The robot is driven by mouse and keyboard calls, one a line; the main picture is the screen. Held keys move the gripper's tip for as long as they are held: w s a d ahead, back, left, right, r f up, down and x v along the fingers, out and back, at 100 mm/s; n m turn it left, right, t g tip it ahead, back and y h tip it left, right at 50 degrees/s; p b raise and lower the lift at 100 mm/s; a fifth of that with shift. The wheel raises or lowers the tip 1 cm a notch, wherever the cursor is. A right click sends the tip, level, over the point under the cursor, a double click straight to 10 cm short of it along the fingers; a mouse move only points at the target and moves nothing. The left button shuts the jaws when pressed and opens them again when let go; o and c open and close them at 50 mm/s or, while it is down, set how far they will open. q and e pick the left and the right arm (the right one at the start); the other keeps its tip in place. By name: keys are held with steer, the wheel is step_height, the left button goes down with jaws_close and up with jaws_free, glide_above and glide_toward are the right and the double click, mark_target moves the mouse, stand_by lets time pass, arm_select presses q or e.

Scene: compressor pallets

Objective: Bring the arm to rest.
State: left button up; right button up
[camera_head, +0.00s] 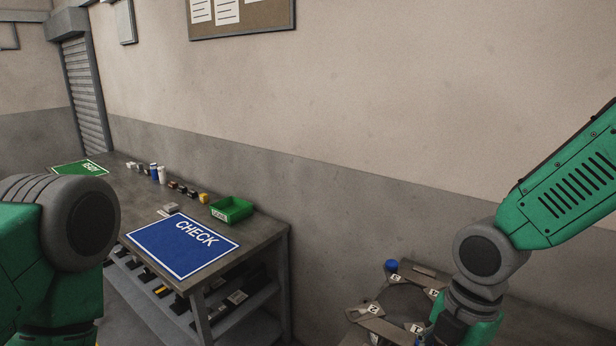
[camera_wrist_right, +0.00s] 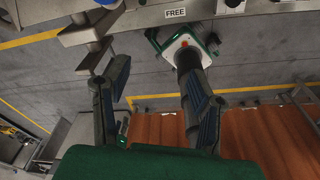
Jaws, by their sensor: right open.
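My right arm (camera_head: 480,265) comes in from the right in the head view, green with grey joints, and its wrist is low over the round fixture. My right gripper (camera_wrist_right: 155,75) shows in the wrist view with two dark fingers spread apart. Nothing is visible between them. A white and green piece with a red spot (camera_wrist_right: 183,43) lies beyond the right finger, partly covered by a dark cylindrical shape. I cannot tell whether they touch. Only a link of my left arm (camera_head: 75,225) shows at the left of the head view; its gripper is out of view.
A workbench (camera_head: 262,232) stands against the wall, with a blue CHECK mat (camera_head: 180,250), a green mat (camera_head: 80,168), a green bin (camera_head: 231,209) and small parts. A round fixture with numbered tags (camera_head: 395,300) is at bottom right. A FREE label (camera_wrist_right: 175,13) shows in the wrist view.

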steer(key=s+d+f+m, duration=0.2)
steer(key=s+f+m, duration=0.5)
steer(key=f+m, duration=0.25)
steer(key=s+d+f+m, duration=0.2)
steer(key=s+f+m, duration=0.65)
steer(key=f, duration=0.25)
steer(key=s+d+f+m+t+h, duration=0.1)
steer(key=s+d+f+m, duration=0.2)
steer(key=s+d+m, duration=0.25)
step_height(320, 180, down, 18)
steer(key=a+b, duration=0.1)
steer(key=b, duration=1.7)
steer(key=shift+w+r, duration=0.25)
steer(key=shift+w, duration=0.2)
steer(key=shift+a, duration=0.1)
